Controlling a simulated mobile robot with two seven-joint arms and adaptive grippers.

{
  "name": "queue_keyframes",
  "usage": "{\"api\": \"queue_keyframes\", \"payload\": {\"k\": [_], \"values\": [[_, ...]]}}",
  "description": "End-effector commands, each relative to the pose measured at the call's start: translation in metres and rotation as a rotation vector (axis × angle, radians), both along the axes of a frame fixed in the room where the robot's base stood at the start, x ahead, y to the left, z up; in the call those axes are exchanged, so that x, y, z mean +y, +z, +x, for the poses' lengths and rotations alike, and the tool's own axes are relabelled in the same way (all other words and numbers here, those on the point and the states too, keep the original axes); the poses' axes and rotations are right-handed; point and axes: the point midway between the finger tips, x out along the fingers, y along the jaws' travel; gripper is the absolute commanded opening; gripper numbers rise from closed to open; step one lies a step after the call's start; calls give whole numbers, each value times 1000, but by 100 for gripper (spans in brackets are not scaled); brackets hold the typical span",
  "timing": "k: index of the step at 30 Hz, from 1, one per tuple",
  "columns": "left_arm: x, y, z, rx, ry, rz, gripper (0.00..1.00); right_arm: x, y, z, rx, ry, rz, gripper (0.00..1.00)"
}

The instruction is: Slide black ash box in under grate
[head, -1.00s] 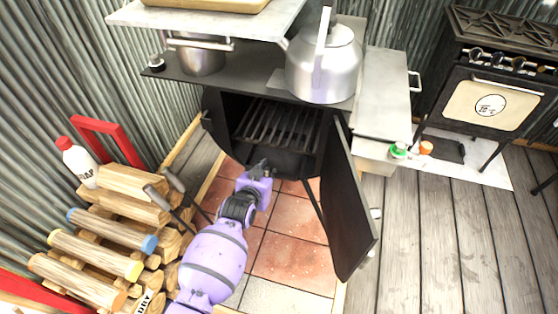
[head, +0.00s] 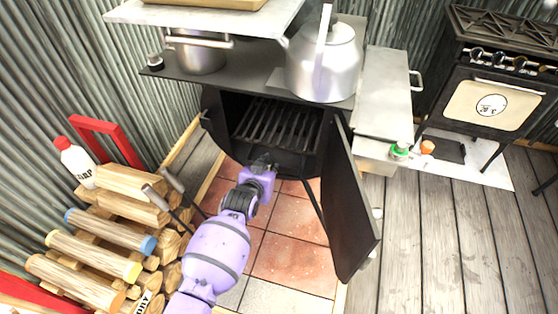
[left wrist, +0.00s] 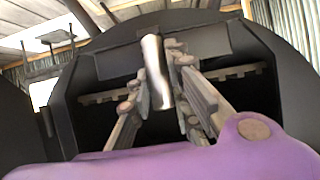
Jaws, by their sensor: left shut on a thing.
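The stove's grate (head: 278,124), a set of dark parallel bars, shows through the open firebox mouth in the head view. The black ash box (head: 292,164) is low in the mouth, below the front of the grate; dark on dark, its outline is hard to make out. In the left wrist view, its dark front panel (left wrist: 112,62) carries a silver handle. My left gripper (head: 264,163) is at the stove mouth, shut on that handle; its fingers (left wrist: 160,95) sit either side of it. How deep the box sits is hidden. My right gripper is not in view.
The stove door (head: 350,205) stands open to the right of my arm. A kettle (head: 322,70) and a pot (head: 200,55) stand on top. Stacked logs (head: 115,230) and tools lie left of my arm. The tiled hearth (head: 290,250) is clear in front.

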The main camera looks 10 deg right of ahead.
Motion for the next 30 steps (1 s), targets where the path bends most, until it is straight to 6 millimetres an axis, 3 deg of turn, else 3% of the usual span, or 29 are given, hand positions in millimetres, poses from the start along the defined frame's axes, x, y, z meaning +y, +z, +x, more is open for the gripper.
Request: {"api": "queue_keyframes", "payload": {"k": [15,30], "values": [[-8,-1,19,2,1,-1,5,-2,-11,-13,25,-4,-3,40],[-9,0,22,0,0,-1,5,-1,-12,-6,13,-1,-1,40]]}}
